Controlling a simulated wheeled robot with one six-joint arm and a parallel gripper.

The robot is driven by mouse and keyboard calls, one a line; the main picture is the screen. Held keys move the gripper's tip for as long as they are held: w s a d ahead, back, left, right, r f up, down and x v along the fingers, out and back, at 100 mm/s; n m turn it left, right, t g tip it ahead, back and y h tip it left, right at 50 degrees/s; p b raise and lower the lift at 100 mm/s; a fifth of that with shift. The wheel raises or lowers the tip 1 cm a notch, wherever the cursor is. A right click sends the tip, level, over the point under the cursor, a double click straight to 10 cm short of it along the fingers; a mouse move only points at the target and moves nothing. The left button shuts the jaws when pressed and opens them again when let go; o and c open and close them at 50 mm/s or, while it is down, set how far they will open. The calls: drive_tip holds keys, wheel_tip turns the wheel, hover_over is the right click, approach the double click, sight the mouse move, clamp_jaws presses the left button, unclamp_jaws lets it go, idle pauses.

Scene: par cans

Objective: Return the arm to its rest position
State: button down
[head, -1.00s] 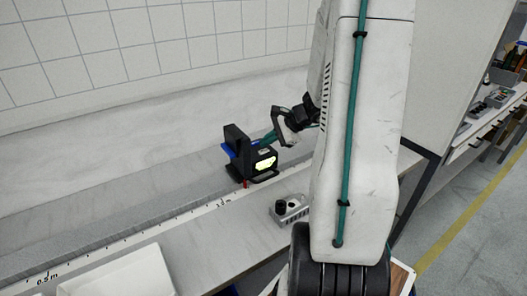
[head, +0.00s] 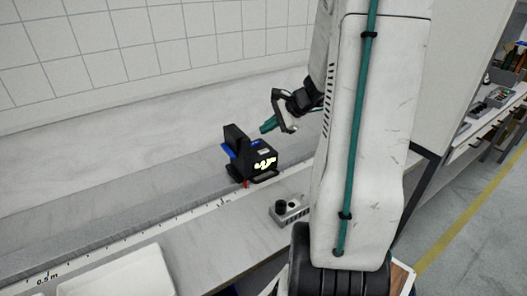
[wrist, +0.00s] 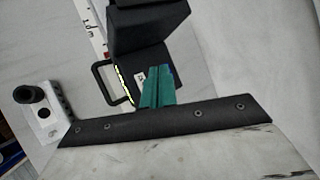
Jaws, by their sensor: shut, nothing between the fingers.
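My gripper (head: 268,126) has teal fingers and is shut with nothing between them. In the head view it is above and to the right of a black par can (head: 240,146), clear of it. The can stands upright on the bench and has a blue part, a black handle and a lit yellowish display on its side. In the wrist view the teal fingers (wrist: 158,86) point toward the black can (wrist: 148,25). My white arm covers the right middle of the head view.
A small grey block with a black knob (head: 288,211) sits on the bench (head: 205,255) near my arm. A white tray (head: 120,275) is at the front left. A marked scale strip runs along the bench. A tiled wall stands behind; shelves are at the right.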

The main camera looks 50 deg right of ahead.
idle(0.7)
drive_tip(key=s+a+r+n+g+h, duration=0.1)
drive_tip(key=s+a+r+n+g, duration=0.1)
drive_tip(key=s+a+n, duration=0.4)
drive_tip(key=s+a+r+n+g+h, duration=0.1)
drive_tip(key=s+a+r+n, duration=0.4)
drive_tip(key=a, duration=0.7)
drive_tip(key=s+a+r+n+g+h, duration=0.2)
drive_tip(key=s+a+r+n+g, duration=0.1)
drive_tip(key=s+a+n, duration=0.6)
drive_tip(key=shift+a+r+n+g, duration=0.4)
drive_tip(key=shift+a+r+n, duration=0.15)
drive_tip(key=shift+r+n, duration=0.2)
